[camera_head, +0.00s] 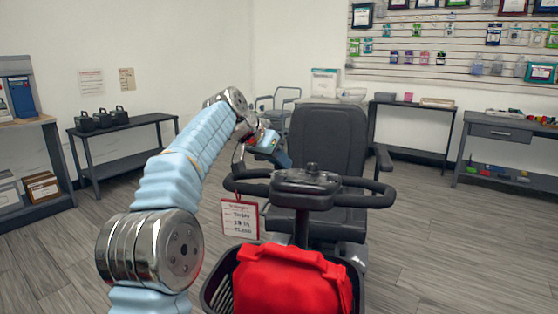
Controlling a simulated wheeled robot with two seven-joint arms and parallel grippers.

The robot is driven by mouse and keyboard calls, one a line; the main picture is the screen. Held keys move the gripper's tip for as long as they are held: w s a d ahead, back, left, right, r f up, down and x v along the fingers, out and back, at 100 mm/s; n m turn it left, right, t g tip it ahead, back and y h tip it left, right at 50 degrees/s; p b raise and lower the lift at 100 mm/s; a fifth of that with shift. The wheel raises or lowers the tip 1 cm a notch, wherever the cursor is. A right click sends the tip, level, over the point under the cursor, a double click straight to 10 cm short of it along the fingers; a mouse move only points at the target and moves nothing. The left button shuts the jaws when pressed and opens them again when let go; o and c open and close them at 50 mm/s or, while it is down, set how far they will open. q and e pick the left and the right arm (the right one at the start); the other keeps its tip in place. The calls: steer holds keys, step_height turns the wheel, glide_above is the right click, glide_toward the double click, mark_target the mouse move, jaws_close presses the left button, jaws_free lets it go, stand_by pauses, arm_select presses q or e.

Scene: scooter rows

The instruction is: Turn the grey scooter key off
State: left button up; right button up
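The dark grey scooter stands in front of me, its seat (328,139) facing me beyond the handlebar. Its control console (305,181) sits in the middle of the handlebar. A small dark bump shows on top of the console; I cannot tell whether it is the key, nor its position. My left arm, in light blue sleeves, reaches in from the lower left. My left gripper (272,149) is above the left side of the handlebar, left of the seat back and apart from the console. Its fingers are too small and dark to read. My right gripper is out of view.
A red bag (291,281) fills the front basket (218,294). A price tag (240,219) hangs from the left handlebar. Shelves (43,160) and a side table (124,161) stand left, a drawer table (505,132) right. Open floor lies on both sides.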

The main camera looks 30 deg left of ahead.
arm_select(q)
steer(key=shift+d, duration=0.1)
jaws_close()
steer(key=shift+d+n+y+b, duration=0.1)
steer(key=shift+n+y+b, duration=0.25)
steer(key=shift+n+y, duration=0.7)
steer(key=n+y, duration=0.3)
steer(key=shift+d, duration=0.1)
steer(key=n+g+y, duration=0.1)
steer(key=n+y, duration=0.1)
steer(key=shift+r+n, duration=0.1)
steer(key=shift+n, duration=0.25)
steer(key=shift+w+n+g+y+p, duration=0.1)
steer(key=shift+n+g+y+p, duration=0.55)
steer(key=shift+n+y, duration=0.75)
steer(key=shift+n+g, duration=0.3)
steer(key=shift+g, duration=0.05)
steer(key=o, duration=0.7)
jaws_free()
steer(key=shift+o, duration=0.2)
